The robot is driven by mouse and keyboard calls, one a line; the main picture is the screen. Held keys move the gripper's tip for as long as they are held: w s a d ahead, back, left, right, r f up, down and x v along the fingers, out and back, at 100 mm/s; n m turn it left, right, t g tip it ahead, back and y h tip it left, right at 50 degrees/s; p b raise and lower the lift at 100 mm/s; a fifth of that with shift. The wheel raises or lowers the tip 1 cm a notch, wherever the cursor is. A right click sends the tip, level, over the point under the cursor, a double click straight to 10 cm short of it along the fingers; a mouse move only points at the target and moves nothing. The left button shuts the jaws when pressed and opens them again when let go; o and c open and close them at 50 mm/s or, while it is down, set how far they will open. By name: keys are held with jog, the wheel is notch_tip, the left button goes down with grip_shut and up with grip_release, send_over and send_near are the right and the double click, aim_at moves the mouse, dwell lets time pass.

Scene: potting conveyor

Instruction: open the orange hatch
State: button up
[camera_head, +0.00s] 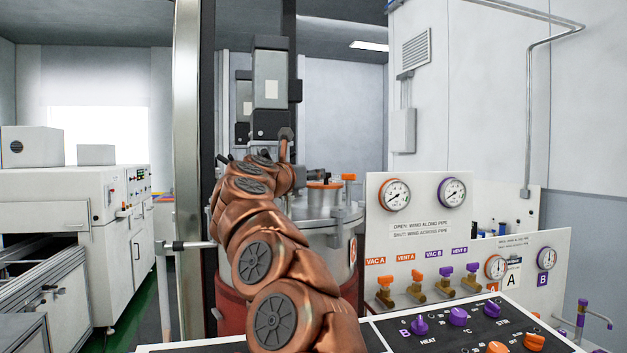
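A steel vessel (341,232) with a flanged lid stands behind my copper-coloured arm. On its lid is a short round port with an orange rim (324,185), which looks like the orange hatch; it appears closed, but its far side cannot be seen. A small orange knob (348,177) stands just right of it. My arm rises from the bottom centre and covers the vessel's left part. Its far end is over the lid, left of the port. Small dark parts show there, but I cannot make out the gripper's fingers or whether they hold anything.
A white gauge panel (415,226) with orange and purple valves stands right of the vessel. A dark control panel (480,325) with knobs fills the lower right. A steel post (187,120) rises left of my arm. White machines (60,205) line the left; green floor shows between.

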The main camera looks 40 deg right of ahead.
aim_at(322, 185)
jog(key=shift+s+d+m+g, duration=0.2)
jog(key=shift+d+m+g, duration=0.15)
jog(key=shift+d, duration=0.3)
jog(key=p+x, duration=0.1)
jog(key=x, duration=0.1)
jog(key=p+x, duration=0.2)
jog(key=shift+w+d+r, duration=0.1)
jog(key=shift+w+d, duration=0.2)
jog(key=shift+w, duration=0.05)
jog(key=shift+p+x, duration=0.45)
jog(key=shift+x, duration=0.65)
jog(key=shift+c, duration=0.2)
grip_shut()
